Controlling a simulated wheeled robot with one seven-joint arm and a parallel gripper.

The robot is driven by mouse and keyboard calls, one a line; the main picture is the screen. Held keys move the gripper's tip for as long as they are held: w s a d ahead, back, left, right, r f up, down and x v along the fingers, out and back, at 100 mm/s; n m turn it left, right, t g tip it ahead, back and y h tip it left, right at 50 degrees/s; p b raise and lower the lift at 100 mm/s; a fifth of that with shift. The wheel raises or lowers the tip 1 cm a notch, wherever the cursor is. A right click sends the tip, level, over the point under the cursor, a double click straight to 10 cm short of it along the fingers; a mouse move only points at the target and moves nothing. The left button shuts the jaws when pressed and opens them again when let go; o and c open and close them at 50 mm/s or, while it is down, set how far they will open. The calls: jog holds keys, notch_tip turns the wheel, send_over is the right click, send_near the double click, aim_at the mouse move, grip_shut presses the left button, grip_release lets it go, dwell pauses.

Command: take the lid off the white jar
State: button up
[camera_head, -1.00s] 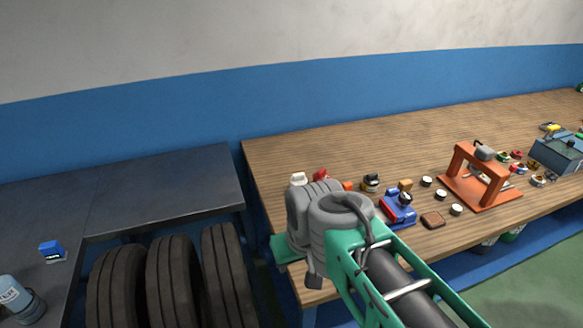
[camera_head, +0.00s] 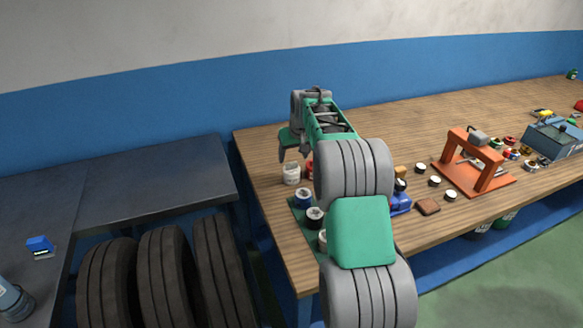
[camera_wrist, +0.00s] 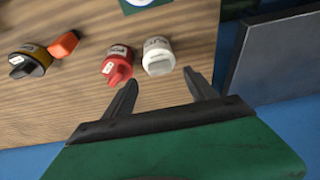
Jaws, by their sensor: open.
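The white jar (camera_head: 291,174) stands upright near the left end of the wooden bench in the head view. In the wrist view the white jar (camera_wrist: 157,50) shows from above with its pale lid (camera_wrist: 159,66) on it. My gripper (camera_wrist: 161,77) is open and empty, with its two dark fingertips on either side of the lid in the picture, apart from it. In the head view my gripper (camera_head: 295,155) is above the jar. How high it is over the lid is hard to tell.
A dark jar (camera_wrist: 29,61) and an orange piece (camera_wrist: 63,44) lie farther left. A green mat (camera_head: 297,212) with small pots is in front. A dark table (camera_head: 170,178) adjoins at left.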

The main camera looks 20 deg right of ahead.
aim_at(292, 162)
jog(key=p+x, duration=0.1)
jog(key=x, duration=0.3)
jog(key=shift+w+f, duration=0.15)
jog(key=shift+w, duration=0.05)
jog(key=shift+c, duration=0.3)
jog(key=c, duration=1.4)
